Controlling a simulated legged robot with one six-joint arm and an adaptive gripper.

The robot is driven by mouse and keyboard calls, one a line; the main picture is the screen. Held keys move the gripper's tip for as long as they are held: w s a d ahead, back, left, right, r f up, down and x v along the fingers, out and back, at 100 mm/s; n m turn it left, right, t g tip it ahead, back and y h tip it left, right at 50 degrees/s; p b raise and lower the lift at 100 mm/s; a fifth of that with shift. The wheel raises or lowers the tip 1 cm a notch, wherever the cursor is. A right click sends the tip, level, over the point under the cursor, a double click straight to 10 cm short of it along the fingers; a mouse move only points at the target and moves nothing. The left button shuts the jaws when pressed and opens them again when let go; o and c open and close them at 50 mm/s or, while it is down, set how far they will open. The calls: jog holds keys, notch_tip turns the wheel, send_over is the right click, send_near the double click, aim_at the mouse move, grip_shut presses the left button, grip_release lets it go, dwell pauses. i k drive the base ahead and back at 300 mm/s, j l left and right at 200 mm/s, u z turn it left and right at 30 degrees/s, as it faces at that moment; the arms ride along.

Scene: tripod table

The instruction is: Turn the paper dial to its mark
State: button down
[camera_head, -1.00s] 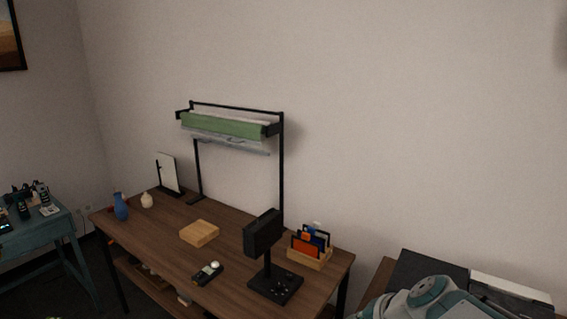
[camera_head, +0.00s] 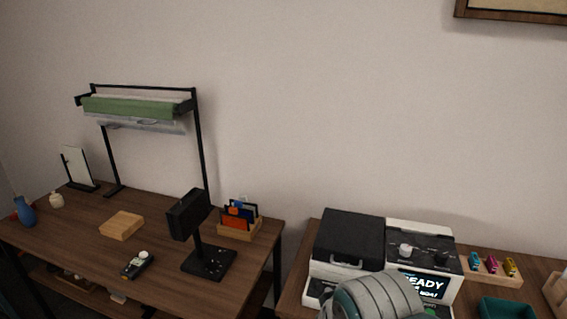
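A white and black machine (camera_head: 424,256) stands on the right-hand table. A lit screen (camera_head: 422,284) on its front shows text that includes "EADY". On its sloped top are a pale round knob (camera_head: 406,250) at the left and a dark knob (camera_head: 441,258) at the right. I cannot read any labels or marks, so I cannot tell which knob is the paper dial. A rounded grey-white part of my arm (camera_head: 372,297) covers the machine's lower front. My gripper is not in view.
A black-lidded unit (camera_head: 349,237) adjoins the machine's left side. A wooden holder with small coloured bottles (camera_head: 491,265) and a green tray (camera_head: 507,308) are to its right. The left table (camera_head: 75,238) holds a roll rack (camera_head: 140,108), a wooden block (camera_head: 122,225) and a black stand (camera_head: 208,262).

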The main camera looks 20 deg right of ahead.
aim_at(405, 250)
jog(key=z, duration=1.35)
